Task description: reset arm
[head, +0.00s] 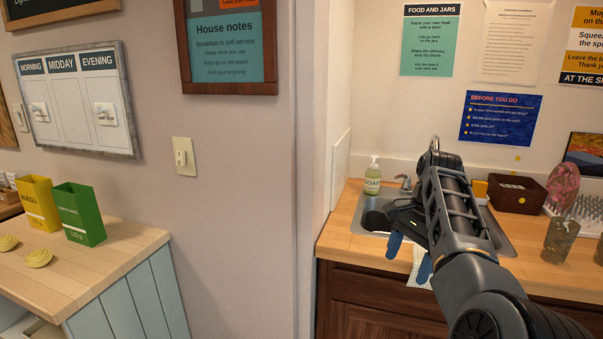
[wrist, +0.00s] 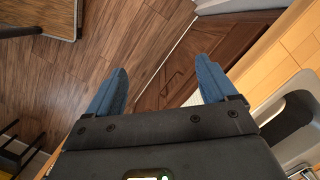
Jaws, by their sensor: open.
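My arm reaches in from the lower right of the head view. My gripper (head: 408,257) has blue fingers and hangs pointing down in front of the sink (head: 490,232) and the counter's front edge. In the wrist view my gripper (wrist: 163,66) shows its two blue fingers well apart, with nothing held between them. Behind the gap are the dark cabinet front (wrist: 178,70) and the wood floor (wrist: 95,45). Part of the sink is hidden behind my arm.
A soap bottle (head: 372,176) stands behind the sink. A dark basket (head: 515,194) and a brown cup (head: 559,240) stand right of my arm. At left, a side counter (head: 85,270) holds a yellow box (head: 37,204) and a green box (head: 80,214).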

